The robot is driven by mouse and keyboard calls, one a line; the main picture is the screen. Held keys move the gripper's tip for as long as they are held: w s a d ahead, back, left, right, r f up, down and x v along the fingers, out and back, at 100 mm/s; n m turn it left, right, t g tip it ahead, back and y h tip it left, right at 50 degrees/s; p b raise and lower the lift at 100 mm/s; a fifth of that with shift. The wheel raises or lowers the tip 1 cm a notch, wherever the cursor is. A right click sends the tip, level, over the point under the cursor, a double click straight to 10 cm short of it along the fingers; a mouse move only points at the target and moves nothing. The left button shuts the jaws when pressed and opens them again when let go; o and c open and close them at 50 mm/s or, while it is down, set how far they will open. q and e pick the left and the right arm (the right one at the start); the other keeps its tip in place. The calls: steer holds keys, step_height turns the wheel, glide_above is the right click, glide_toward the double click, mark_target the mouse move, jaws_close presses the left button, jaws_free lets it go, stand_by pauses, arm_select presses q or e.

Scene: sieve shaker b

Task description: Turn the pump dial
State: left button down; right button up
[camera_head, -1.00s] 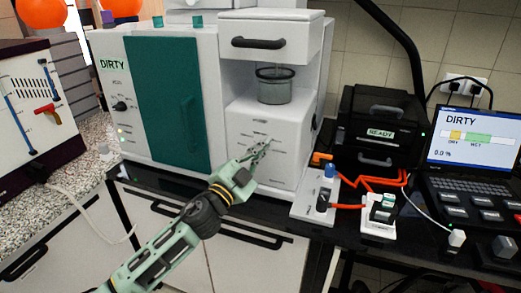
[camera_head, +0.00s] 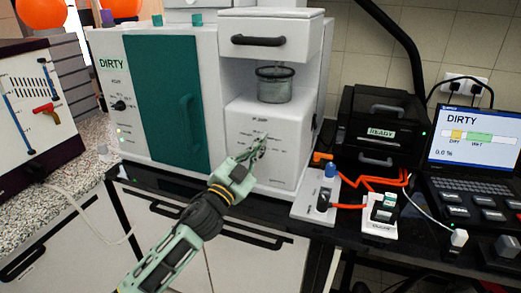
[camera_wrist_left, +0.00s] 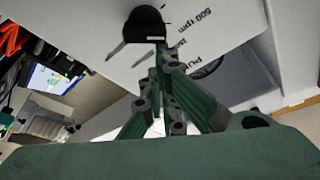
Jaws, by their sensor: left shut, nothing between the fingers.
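The pump dial is a black round knob (camera_wrist_left: 145,25) on the white front panel at the top of the left wrist view, near printing that reads "500 rpm". In the head view my left gripper hides the dial, at the lower front of the white machine (camera_head: 283,184). My left gripper (camera_head: 262,141) is shut and empty, its fingertips close to that panel. In the left wrist view its green linkage fingers (camera_wrist_left: 158,62) come together just below the dial. I cannot tell whether they touch it. My right gripper is not in view.
A teal door (camera_head: 165,105) is to the left. A small switch box (camera_head: 316,193), orange cables and a laptop reading "DIRTY" (camera_head: 475,137) stand to the right. Drawer handles run below the counter.

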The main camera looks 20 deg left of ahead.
arm_select(q)
steer(key=shift+f+n, duration=0.1)
steer(key=shift+n, duration=0.2)
steer(key=shift+a+n+t+y+b, duration=0.3)
steer(key=shift+n+y, duration=0.35)
steer(key=shift+n, duration=0.8)
steer(key=shift+a+n+t+y+b, duration=0.1)
steer(key=shift+a+n+y+b, duration=0.4)
steer(key=shift+n, duration=1)
steer(key=shift+a+n+t+y+b, duration=0.2)
steer(key=shift+a+n+y, duration=0.2)
steer(key=shift+n+y, duration=0.75)
steer(key=shift+a+n, duration=0.1)
steer(key=shift+n, duration=0.5)
